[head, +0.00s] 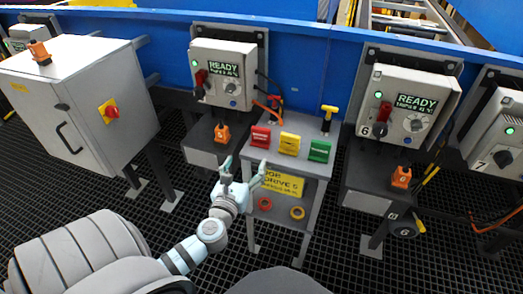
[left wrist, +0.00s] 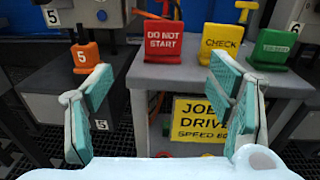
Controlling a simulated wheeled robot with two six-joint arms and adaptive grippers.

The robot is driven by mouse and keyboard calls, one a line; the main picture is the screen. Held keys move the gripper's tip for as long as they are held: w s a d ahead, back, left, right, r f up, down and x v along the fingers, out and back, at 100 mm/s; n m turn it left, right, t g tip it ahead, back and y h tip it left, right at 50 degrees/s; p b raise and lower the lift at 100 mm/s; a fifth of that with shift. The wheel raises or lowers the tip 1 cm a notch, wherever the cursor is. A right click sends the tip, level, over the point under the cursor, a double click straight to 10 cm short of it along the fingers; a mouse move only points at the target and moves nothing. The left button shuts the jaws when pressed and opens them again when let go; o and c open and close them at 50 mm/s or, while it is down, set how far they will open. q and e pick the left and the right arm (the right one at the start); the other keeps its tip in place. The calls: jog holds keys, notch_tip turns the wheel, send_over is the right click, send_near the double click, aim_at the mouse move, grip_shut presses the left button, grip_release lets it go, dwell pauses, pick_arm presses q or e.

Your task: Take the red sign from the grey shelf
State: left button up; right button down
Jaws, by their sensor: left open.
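The red sign (head: 261,136) stands upright on the left of the grey shelf's top (head: 306,160), beside a yellow and a green sign. In the left wrist view the red sign (left wrist: 164,40) reads "DO NOT START" and stands beyond the fingers, between them. My left gripper (head: 243,172) is open and empty, in front of the shelf and lower left of the red sign. Its two fingers with teal pads frame the left wrist view (left wrist: 160,110). The gripper touches no sign that I can see. My right gripper is not in view.
The yellow sign (head: 290,143) and green sign (head: 319,151) stand right of the red one. An orange tag numbered 5 (left wrist: 85,54) is on the left. A yellow plate (head: 283,183) and rings sit lower on the shelf. A white cabinet (head: 70,100) stands far left.

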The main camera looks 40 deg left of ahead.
aim_at(261, 134)
pick_arm(q)
jog(key=shift+m, duration=0.3)
jog(key=x, duration=0.4)
jog(key=b+x, duration=0.1)
jog(key=x, duration=0.4)
jog(key=r+b+x, duration=0.1)
jog(key=x, duration=0.4)
jog(key=shift+w+d+r, duration=0.1)
jog(key=shift+w+d, duration=0.1)
jog(key=shift+w, duration=0.15)
jog(key=shift+r, duration=0.1)
jog(key=shift+c, duration=1.3)
jog(key=c, duration=1.1)
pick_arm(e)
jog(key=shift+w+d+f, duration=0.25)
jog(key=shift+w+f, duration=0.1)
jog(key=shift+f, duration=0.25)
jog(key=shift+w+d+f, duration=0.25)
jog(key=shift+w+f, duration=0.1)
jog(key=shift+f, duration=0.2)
